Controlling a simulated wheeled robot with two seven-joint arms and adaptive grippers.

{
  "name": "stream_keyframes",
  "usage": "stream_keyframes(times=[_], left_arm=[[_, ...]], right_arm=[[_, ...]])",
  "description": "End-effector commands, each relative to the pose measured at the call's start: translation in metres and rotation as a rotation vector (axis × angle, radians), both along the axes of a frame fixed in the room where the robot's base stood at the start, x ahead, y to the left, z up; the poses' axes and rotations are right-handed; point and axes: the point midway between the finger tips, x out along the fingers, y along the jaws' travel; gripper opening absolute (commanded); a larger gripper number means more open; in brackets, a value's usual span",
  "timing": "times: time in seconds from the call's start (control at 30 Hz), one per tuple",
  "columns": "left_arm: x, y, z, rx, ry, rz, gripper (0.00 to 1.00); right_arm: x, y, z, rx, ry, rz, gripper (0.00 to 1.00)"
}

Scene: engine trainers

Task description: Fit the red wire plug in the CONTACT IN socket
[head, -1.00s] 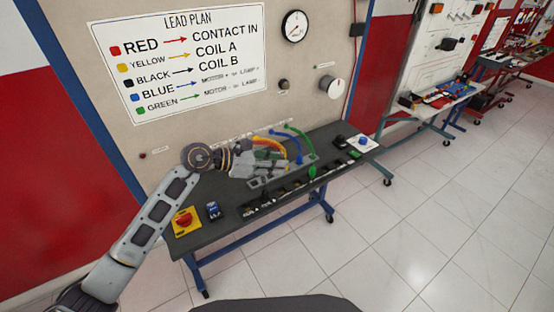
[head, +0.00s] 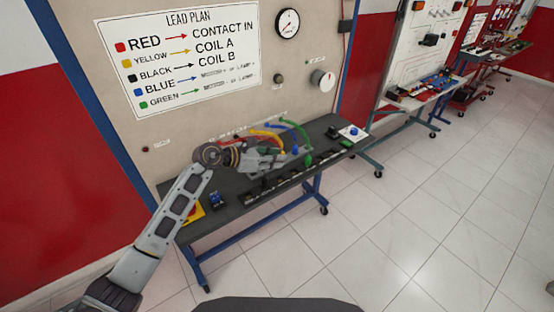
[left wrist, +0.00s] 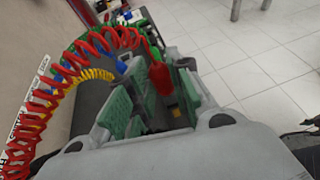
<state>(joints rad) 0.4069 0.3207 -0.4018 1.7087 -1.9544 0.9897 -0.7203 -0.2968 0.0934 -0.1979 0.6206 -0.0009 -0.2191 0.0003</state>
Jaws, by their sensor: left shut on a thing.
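My left gripper (head: 278,160) is over the middle of the bench, in front of the panel. In the left wrist view its green-padded fingers (left wrist: 150,115) are shut on the red wire plug (left wrist: 160,76), whose body stands up between them. A red coiled wire (left wrist: 62,80) runs from the plug to the lower left. The lead plan (head: 183,58) pairs RED with CONTACT IN. The CONTACT IN socket cannot be picked out; small sockets and labels low on the panel are partly behind the gripper. My right gripper is not in view.
Yellow (head: 262,133), blue and green (head: 300,130) wires arch close to my gripper.

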Motion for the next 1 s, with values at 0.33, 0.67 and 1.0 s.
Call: stream_keyframes(times=[0.33,0.67,1.0], left_arm=[[0.000,0.000,0.001,0.000,-0.002,-0.005,0.05],[0.000,0.000,-0.006,-0.001,0.000,-0.005,0.05],[0.000,-0.001,-0.024,-0.002,0.000,-0.005,0.05]], right_arm=[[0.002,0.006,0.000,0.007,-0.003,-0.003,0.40],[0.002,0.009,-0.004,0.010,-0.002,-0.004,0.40],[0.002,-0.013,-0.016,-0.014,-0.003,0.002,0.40]])
